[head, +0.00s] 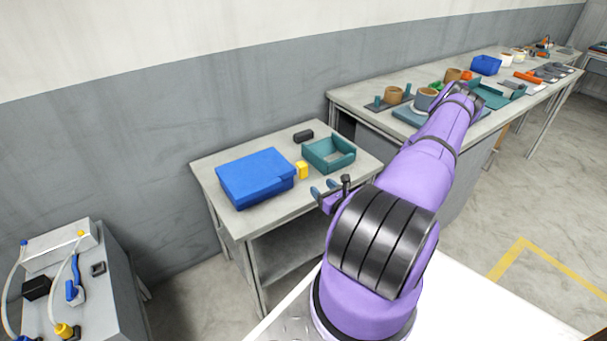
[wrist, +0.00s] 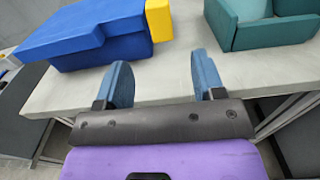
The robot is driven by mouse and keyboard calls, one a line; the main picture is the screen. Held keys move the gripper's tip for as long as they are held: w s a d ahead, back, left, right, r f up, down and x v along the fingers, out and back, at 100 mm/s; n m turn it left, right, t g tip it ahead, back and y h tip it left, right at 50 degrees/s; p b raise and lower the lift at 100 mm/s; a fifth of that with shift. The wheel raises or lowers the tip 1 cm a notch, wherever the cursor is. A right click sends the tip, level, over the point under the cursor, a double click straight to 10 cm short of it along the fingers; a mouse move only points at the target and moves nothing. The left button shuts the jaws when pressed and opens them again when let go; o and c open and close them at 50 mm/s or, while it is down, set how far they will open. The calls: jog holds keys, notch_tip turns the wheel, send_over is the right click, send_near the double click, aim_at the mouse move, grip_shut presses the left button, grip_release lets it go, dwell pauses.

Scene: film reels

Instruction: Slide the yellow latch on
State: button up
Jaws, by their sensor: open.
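The yellow latch (head: 302,170) is a small block at the right side of a blue box (head: 250,182) with a flat lid. In the wrist view the yellow latch (wrist: 159,20) touches the right end of the blue box (wrist: 90,36). My gripper (head: 323,189) is at the front edge of the small table, to the right of and nearer than the latch. In the wrist view my gripper (wrist: 163,75) has its two blue fingers wide apart with nothing between them. The latch lies beyond the fingertips, roughly in line with the gap.
A teal open tray (head: 329,154) stands right of the latch on the grey table (head: 225,226). A black object (head: 303,136) lies behind. A bare strip of tabletop lies before the box. A long bench (head: 345,96) with several parts stands farther right.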

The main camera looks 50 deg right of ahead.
aim_at(304, 171)
jog(key=x, duration=1)
jog(key=shift+w, duration=0.2)
jog(key=shift+c, duration=0.3)
